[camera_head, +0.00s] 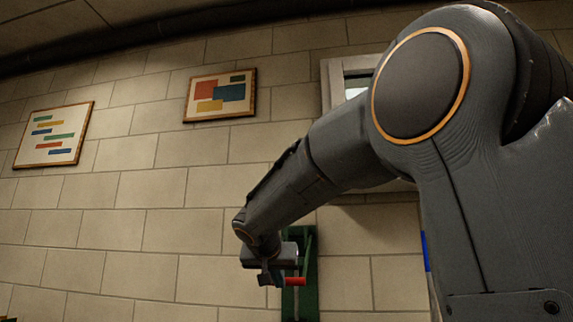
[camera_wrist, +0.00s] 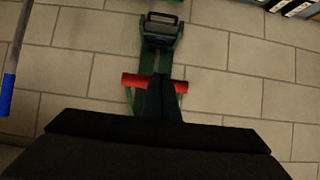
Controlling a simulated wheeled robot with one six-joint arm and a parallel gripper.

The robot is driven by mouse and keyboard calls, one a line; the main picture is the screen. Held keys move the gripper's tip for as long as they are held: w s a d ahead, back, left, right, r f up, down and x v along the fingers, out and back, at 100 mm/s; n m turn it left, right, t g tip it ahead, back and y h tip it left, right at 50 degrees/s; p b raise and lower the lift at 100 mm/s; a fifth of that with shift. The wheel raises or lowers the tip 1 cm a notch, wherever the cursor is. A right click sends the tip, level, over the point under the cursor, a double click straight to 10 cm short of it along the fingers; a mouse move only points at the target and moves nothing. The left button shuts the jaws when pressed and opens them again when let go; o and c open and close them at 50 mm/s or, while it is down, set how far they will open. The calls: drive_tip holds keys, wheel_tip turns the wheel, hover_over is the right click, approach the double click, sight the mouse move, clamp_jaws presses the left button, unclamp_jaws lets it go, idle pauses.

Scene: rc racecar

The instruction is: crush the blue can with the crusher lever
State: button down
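The crusher is a green frame on the wall, seen behind my gripper in the head view (camera_head: 309,262) and at the top middle of the wrist view (camera_wrist: 158,60). Its lever has a red handle (camera_head: 295,281), which lies crosswise in the wrist view (camera_wrist: 138,79). My gripper (camera_head: 267,279) is at the handle. In the wrist view its dark fingers (camera_wrist: 162,82) are together, and they cover the middle of the handle. I cannot tell whether they touch it. A dark grey block (camera_wrist: 161,27) shows in the crusher's upper part. I cannot make out the blue can.
A pole with a blue grip (camera_wrist: 5,95) stands at the left of the wrist view. The wall left of the crusher is clear.

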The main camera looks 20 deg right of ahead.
drive_tip(key=f+b, duration=0.1)
drive_tip(key=w+d+f+b, duration=0.1)
drive_tip(key=f+b, duration=0.1)
drive_tip(key=shift+w+d+f, duration=0.2)
drive_tip(key=shift+f, duration=0.1)
drive_tip(key=shift+a, duration=0.1)
idle(0.4)
drive_tip(key=s+a+f+p, duration=0.1)
drive_tip(key=s+a+f, duration=0.1)
drive_tip(key=s+a, duration=0.4)
drive_tip(key=s, duration=0.3)
drive_tip(key=shift+s, duration=0.3)
